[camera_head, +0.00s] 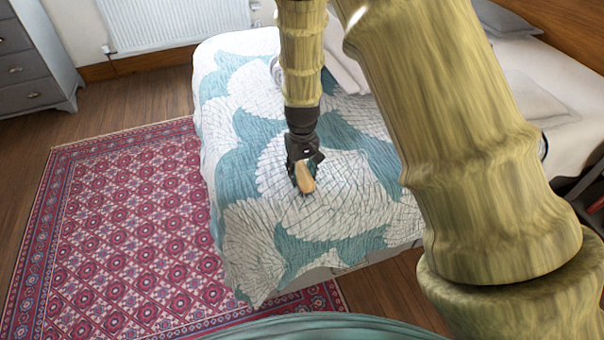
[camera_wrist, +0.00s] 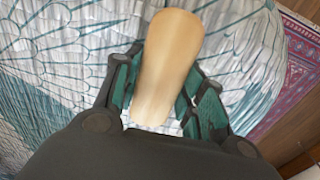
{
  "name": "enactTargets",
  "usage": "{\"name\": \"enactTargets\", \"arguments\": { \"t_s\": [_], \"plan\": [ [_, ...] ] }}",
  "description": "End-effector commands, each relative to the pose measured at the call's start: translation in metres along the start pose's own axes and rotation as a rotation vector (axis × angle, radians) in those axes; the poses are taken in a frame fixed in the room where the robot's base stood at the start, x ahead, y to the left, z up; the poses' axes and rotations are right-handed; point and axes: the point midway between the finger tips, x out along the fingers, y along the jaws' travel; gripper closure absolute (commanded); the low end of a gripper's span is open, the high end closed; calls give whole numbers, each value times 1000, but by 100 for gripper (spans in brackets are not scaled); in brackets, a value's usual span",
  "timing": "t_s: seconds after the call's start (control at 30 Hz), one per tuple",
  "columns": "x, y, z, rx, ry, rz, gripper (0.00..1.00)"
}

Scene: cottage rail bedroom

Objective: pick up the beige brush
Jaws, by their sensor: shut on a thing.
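The beige brush (camera_head: 305,177) is in my gripper over the bed in the head view. In the wrist view the brush (camera_wrist: 167,62) shows as a smooth, tan, rounded shape between the two fingers. My gripper (camera_head: 304,165) is shut on it, and the fingers (camera_wrist: 158,100) press in from both sides. I cannot tell whether the brush still touches the bed cover.
The bed with a teal and white quilt (camera_head: 330,215) lies under my gripper. A red patterned rug (camera_head: 120,220) covers the floor at left. A grey drawer unit (camera_head: 35,65) and a white radiator (camera_head: 175,22) stand at the back. Pillows (camera_head: 535,100) lie at right.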

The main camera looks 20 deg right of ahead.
Motion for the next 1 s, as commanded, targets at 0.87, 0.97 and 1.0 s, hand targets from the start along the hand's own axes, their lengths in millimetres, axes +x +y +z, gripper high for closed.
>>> {"name": "enactTargets", "arguments": {
  "t_s": [0.87, 0.97, 1.0],
  "plan": [
    [-44, -30, 112, -1, -2, 1, 90],
    [-45, -35, 128, -1, -1, 1, 90],
    [-46, -36, 133, -1, -1, 1, 90]
  ]
}}
